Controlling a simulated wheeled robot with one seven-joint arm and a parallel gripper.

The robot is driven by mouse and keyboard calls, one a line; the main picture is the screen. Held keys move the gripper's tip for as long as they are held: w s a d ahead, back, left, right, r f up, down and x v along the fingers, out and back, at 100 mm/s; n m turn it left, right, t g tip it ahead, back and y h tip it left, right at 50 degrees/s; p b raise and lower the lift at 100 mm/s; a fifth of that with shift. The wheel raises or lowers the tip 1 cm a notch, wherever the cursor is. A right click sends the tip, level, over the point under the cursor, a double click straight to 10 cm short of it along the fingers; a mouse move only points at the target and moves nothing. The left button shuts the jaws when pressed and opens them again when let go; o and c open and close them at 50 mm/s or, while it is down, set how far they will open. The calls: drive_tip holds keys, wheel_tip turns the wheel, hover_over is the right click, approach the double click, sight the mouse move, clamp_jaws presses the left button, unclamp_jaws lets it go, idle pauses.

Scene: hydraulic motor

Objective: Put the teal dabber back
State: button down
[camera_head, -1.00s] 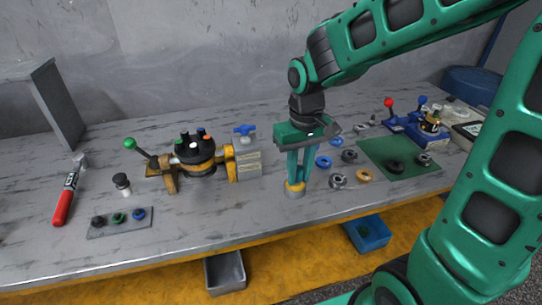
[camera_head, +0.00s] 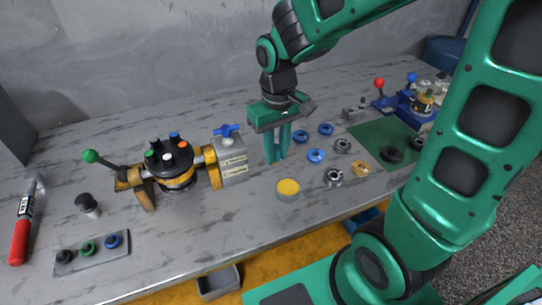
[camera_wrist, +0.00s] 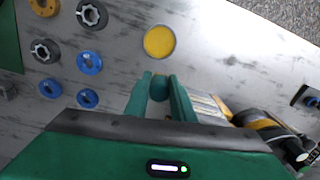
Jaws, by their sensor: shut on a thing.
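My gripper (camera_head: 276,152) points down over the bench, behind and slightly left of a round tub with a yellow top (camera_head: 288,189). In the wrist view my gripper (camera_wrist: 159,88) is shut on a small teal thing with a rounded end (camera_wrist: 158,92), taken to be the teal dabber. Most of it is hidden between the teal fingers, which are nearly its colour. The yellow-topped tub (camera_wrist: 159,42) lies just beyond the fingertips in the wrist view, apart from them.
The motor assembly (camera_head: 172,165) and its blue-handled block (camera_head: 231,157) stand left of my gripper. Rings, including a blue one (camera_head: 316,155), lie to the right beside a green mat (camera_head: 372,139). A plate with three knobs (camera_head: 91,256) is front left. Bare bench lies before the motor.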

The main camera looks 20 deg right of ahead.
drive_tip(key=w+f, duration=0.1)
drive_tip(key=w+d+f, duration=0.1)
drive_tip(key=w, duration=0.1)
drive_tip(key=w+f, duration=0.1)
drive_tip(key=w, duration=0.1)
drive_tip(key=shift+w+d+f, duration=0.2)
drive_tip(key=shift+d+f, duration=0.1)
drive_tip(key=shift+f, duration=1.95)
drive_tip(key=shift+f, duration=0.1)
drive_tip(key=c, duration=1.5)
unclamp_jaws()
